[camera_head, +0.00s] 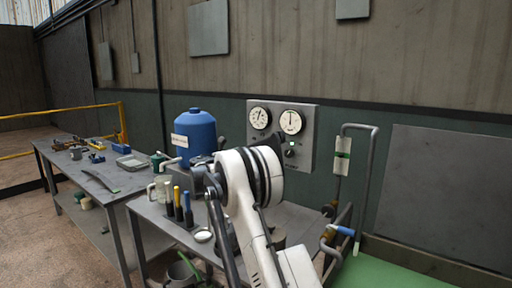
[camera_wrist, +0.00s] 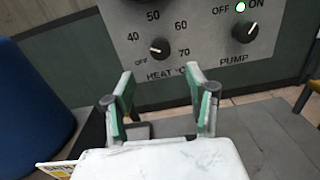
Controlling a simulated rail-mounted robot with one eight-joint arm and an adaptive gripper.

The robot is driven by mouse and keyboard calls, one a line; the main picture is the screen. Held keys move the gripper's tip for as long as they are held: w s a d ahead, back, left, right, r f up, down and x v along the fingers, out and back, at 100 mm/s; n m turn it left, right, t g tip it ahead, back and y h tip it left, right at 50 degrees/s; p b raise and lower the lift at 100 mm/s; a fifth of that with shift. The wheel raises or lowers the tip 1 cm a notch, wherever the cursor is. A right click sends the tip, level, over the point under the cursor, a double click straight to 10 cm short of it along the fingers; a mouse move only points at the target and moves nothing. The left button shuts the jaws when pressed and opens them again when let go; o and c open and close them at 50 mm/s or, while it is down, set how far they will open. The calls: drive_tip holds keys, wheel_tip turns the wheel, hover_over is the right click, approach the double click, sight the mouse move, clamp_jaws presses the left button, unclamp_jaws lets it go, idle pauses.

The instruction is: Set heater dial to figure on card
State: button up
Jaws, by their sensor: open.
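The heater dial (camera_wrist: 160,48) is a small black knob on the grey panel, with 40, 50, 60, 70 and OFF around it and HEAT °C below. Its white mark seems to point left, towards the OFF side; the exact setting is too small to tell. My gripper (camera_wrist: 160,82) is open and empty in the wrist view, its two green-padded fingers below the dial and apart from it. In the head view, my arm hides the dial. I cannot identify the card with certainty; a yellow-and-white piece (camera_wrist: 58,168) shows at the lower left, unreadable.
The pump knob (camera_wrist: 245,30) sits right of the dial, under a lit green lamp (camera_wrist: 240,7). Two gauges (camera_head: 275,119) are on the panel's upper part. A blue tank (camera_head: 195,132) stands left of the panel.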

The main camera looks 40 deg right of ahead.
drive_tip(key=x, duration=1.2)
drive_tip(key=shift+d+p, duration=0.15)
drive_tip(key=shift+p, duration=0.15)
drive_tip(key=shift+c, duration=0.6)
drive_tip(key=c, duration=1)
drive_tip(key=shift+c, duration=0.2)
